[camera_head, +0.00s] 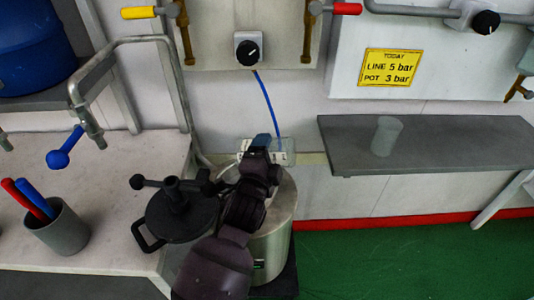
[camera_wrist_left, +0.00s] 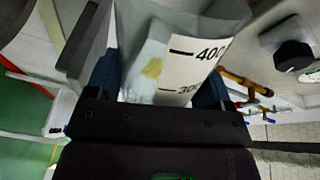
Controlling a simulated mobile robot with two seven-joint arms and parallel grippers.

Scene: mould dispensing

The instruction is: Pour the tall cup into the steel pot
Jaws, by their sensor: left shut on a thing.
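The tall cup (camera_wrist_left: 185,50) is clear, with a white scale strip marked 400 and 300. My left gripper (camera_wrist_left: 155,88) is shut on it, with blue finger pads on both sides. In the head view the cup (camera_head: 284,152) shows partly behind my left gripper (camera_head: 262,147), above the back of the steel pot (camera_head: 276,228). It looks tilted, but I cannot tell how far or whether anything flows. The pot stands below my left arm, which hides much of its top. My right gripper is not in view.
A black lid (camera_head: 172,217) with a handle sits left of the pot. A grey holder (camera_head: 62,232) with red and blue sticks stands on the white bench (camera_head: 95,262). A smaller cup (camera_head: 386,136) stands on the grey shelf (camera_head: 450,148). A blue hose (camera_head: 266,98) hangs behind.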

